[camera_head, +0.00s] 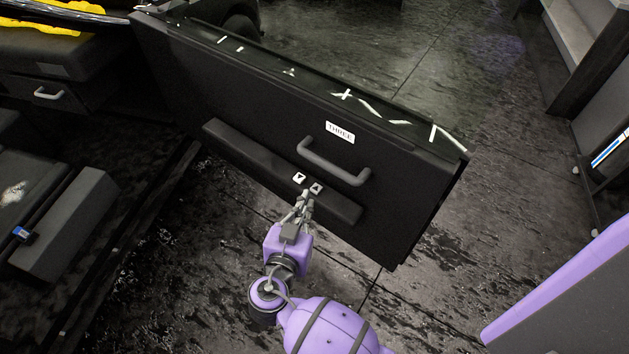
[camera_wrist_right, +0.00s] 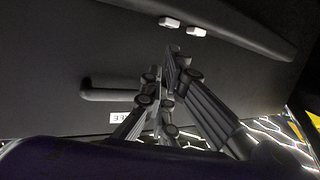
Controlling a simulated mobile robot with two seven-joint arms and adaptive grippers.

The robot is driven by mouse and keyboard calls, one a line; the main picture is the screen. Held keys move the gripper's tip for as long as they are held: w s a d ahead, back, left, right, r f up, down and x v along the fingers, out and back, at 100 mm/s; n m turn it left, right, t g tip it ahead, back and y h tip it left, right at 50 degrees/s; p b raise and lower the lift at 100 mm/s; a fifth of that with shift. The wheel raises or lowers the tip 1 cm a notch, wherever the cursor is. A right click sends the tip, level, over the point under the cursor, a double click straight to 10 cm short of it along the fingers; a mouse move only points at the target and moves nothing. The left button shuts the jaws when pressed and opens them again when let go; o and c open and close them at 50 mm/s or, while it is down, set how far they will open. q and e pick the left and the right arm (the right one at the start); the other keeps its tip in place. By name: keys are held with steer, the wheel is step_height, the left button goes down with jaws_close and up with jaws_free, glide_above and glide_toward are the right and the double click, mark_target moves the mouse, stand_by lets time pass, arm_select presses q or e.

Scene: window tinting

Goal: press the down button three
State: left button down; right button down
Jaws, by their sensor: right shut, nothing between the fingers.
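An open black door panel (camera_head: 400,200) carries a white label reading THREE (camera_head: 340,132). Two small white buttons sit on its armrest ledge: the down button (camera_head: 299,178) with a down arrow on the left, and the up button (camera_head: 316,188) on the right. My right gripper (camera_head: 305,196) is shut and empty, its tips just below the two buttons. In the right wrist view the right gripper (camera_wrist_right: 172,60) points toward the buttons (camera_wrist_right: 196,31) with a gap showing; their arrows cannot be read there. My left gripper is not in view.
A grey pull handle (camera_head: 335,163) stands out from the panel above the ledge (camera_head: 235,144). Car seats and a small drawer handle (camera_head: 48,95) are at the left. Open dark floor (camera_head: 420,310) lies right of the door.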

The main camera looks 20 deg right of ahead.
steer(key=p, duration=0.2)
glide_above(316, 195)
steer(key=shift+s+a+f, duration=0.15)
steer(key=shift+f, duration=0.35)
steer(key=shift+s+a+f, duration=0.1)
steer(key=shift+s+f, duration=0.05)
steer(key=shift+f, duration=0.35)
steer(key=shift+w+d+f, duration=0.2)
steer(key=shift+w+d, duration=0.05)
steer(key=shift+w, duration=0.1)
